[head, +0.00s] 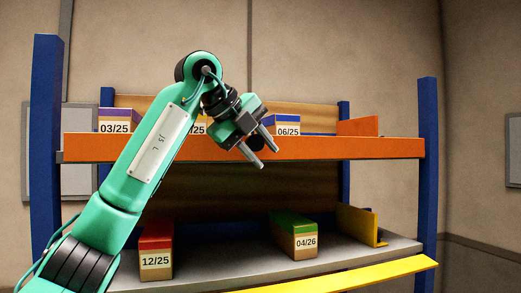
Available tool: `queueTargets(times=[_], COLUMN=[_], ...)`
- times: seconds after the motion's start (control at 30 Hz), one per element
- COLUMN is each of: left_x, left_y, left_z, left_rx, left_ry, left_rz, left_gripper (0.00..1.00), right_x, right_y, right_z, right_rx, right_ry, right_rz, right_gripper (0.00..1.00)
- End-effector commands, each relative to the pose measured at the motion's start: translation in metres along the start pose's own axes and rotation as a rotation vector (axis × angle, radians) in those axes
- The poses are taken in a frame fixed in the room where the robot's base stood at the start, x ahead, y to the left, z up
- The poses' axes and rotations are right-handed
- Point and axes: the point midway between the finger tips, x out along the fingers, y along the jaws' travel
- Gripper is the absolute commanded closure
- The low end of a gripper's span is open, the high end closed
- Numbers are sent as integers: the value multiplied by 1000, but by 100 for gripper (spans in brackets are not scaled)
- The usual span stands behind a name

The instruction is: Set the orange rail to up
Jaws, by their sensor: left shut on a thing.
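The orange rail (350,147) runs level along the front of the upper shelf, between the blue posts. It hides the shelf surface and the lower edges of the boxes behind it. My left gripper (264,151) is at the middle of the rail, its two grey fingers pointing down and right and closed on the rail. The exact contact is hard to see. My right gripper is out of view.
Boxes marked 03/25 (115,127) and 06/25 (287,131) stand on the upper shelf; my arm partly hides another. Boxes 12/25 (156,261) and 04/26 (305,243) stand on the lower shelf. A yellow rail (345,278) slopes along its front. Blue posts (428,170) bound the rack.

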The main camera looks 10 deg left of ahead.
Motion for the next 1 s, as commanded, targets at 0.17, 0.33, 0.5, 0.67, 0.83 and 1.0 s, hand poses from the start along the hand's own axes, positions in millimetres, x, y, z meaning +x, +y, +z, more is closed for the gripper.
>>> queueTargets(times=[0.17,0.33,0.5,0.67,0.83,1.0], left_x=[-2,-1,-2,-14,-44,-78], left_y=[-1,-1,0,1,2,1], left_z=[1,1,0,0,0,0], left_rx=[-4,-2,-1,0,-2,-2], left_ry=[-2,-1,-1,-4,-4,-4], left_rz=[-6,-4,-3,-5,-6,-7], left_gripper=[50,46,46,46,46,46], right_x=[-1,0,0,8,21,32], right_y=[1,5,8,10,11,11], right_z=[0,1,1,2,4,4], right_rx=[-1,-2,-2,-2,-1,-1], right_ry=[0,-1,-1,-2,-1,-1], right_rz=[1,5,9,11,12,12], right_gripper=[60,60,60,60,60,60])
